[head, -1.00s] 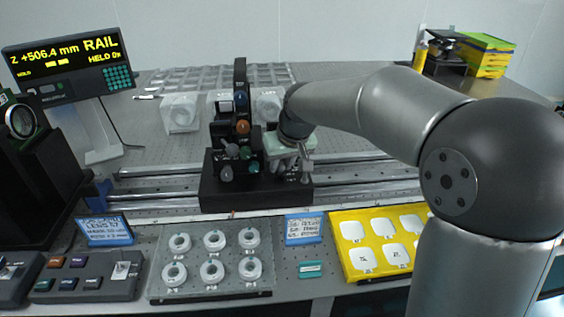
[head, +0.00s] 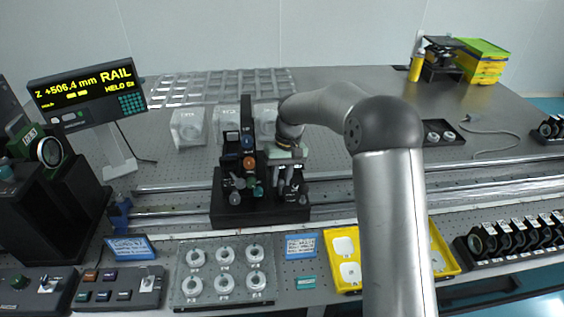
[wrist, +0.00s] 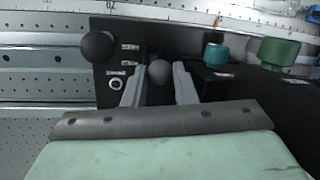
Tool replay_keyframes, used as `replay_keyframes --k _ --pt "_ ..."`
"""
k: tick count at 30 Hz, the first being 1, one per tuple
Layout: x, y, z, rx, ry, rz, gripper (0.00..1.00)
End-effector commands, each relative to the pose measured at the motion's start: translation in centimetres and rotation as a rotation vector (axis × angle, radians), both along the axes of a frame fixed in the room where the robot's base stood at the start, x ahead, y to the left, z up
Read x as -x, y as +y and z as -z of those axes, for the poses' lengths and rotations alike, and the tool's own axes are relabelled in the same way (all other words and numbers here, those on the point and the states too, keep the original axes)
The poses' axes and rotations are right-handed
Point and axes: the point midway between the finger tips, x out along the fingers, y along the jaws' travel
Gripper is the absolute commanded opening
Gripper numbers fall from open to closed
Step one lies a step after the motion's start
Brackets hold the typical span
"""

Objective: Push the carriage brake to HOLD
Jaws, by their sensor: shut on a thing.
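The black carriage (head: 258,210) sits on the twin rails, carrying an upright post with coloured knobs. In the wrist view its dark top plate (wrist: 190,45) shows two dark ball knobs. One ball knob (wrist: 159,70) is between the fingers of my gripper (wrist: 158,82). The other ball knob (wrist: 99,46) stands apart at the left, beside small white labels too small to read. In the head view my gripper (head: 287,188) points down at the carriage's right part. It is shut on the middle ball knob. The brake's setting cannot be read from the lever.
The rail display (head: 88,95) shows +506.4 mm and a word like HELD. Teal (wrist: 216,55) and green (wrist: 278,52) knobs stand close right of my fingers. A tray of white rings (head: 222,272) and a yellow tray (head: 440,250) lie in front. The rail (head: 480,180) is clear rightward.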

Motion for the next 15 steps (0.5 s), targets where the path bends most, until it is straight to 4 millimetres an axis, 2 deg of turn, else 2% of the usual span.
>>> replay_keyframes --k 1,9,15 --pt "-0.5 0.1 -1.0 0.005 0.048 0.000 0.02" --pt "-2.2 0.3 0.1 0.035 0.277 0.001 0.02" --pt "-2.9 0.4 0.7 0.046 0.381 0.000 0.02"
